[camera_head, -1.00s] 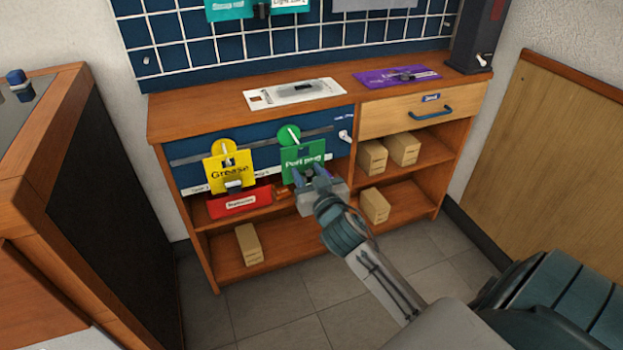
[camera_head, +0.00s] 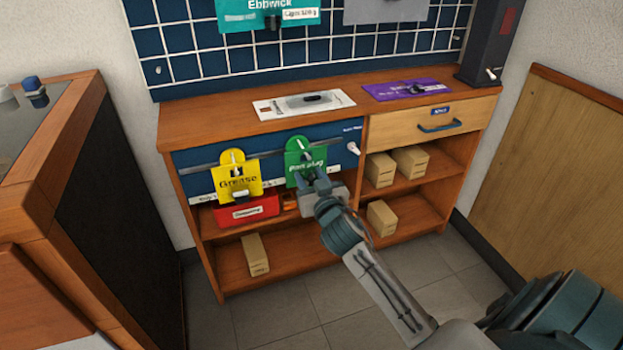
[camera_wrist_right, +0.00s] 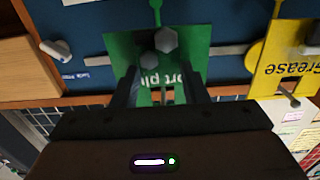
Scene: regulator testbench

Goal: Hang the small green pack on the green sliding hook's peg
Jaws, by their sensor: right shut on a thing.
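The small green pack (camera_head: 303,170), marked "Port plug", hangs upright in front of the blue panel. My right gripper (camera_head: 314,185) is shut on its lower part. In the right wrist view the green pack (camera_wrist_right: 195,50) shows upside down between the fingers of my right gripper (camera_wrist_right: 160,88), with grey hexagonal shapes on it. The green sliding hook (camera_head: 297,145) is on the grey rail, just behind the pack's top edge; its round plate is partly covered. I cannot tell whether its peg passes through the pack's hole. My left gripper is not in view.
A yellow "Grease" pack (camera_head: 238,183) hangs on the yellow hook to the left. White (camera_head: 303,104) and purple (camera_head: 407,91) packs lie on the counter (camera_head: 230,130). Tan boxes (camera_head: 410,160) stand on the shelves.

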